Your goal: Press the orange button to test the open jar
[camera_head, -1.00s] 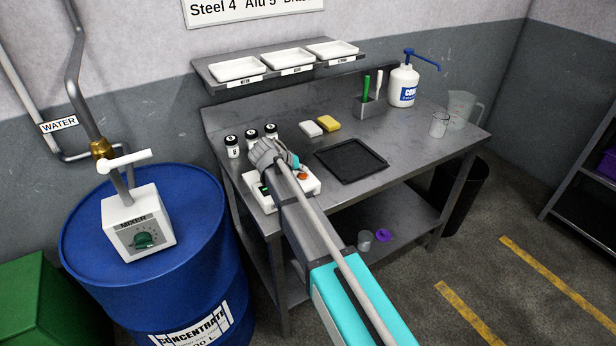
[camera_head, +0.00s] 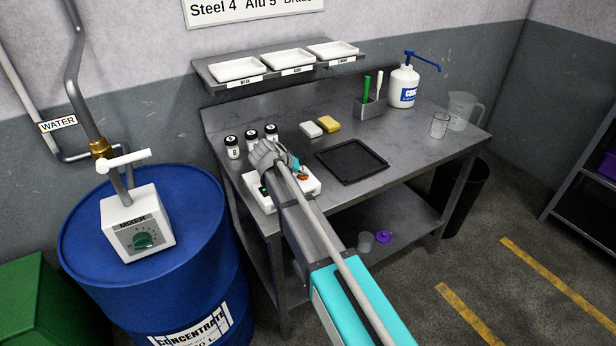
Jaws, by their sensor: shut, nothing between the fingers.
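A white test box (camera_head: 312,186) stands at the front left of the steel bench, with an orange button (camera_head: 303,177) on its right part and a small dark display at its left end. My gripper (camera_head: 272,158) is over the box, just left of and above the button, and my arm hides the middle of the box. The fingers are shut and empty; their tips are mostly hidden, so contact with the box cannot be told. Several small jars (camera_head: 252,140) with black lids stand behind the gripper. An open jar is not clearly seen on the box.
A black tray (camera_head: 351,161) lies right of the box, with a yellow sponge (camera_head: 330,125) and a white block (camera_head: 311,129) behind it. A blue drum (camera_head: 185,255) with a mixer box (camera_head: 137,222) stands left.

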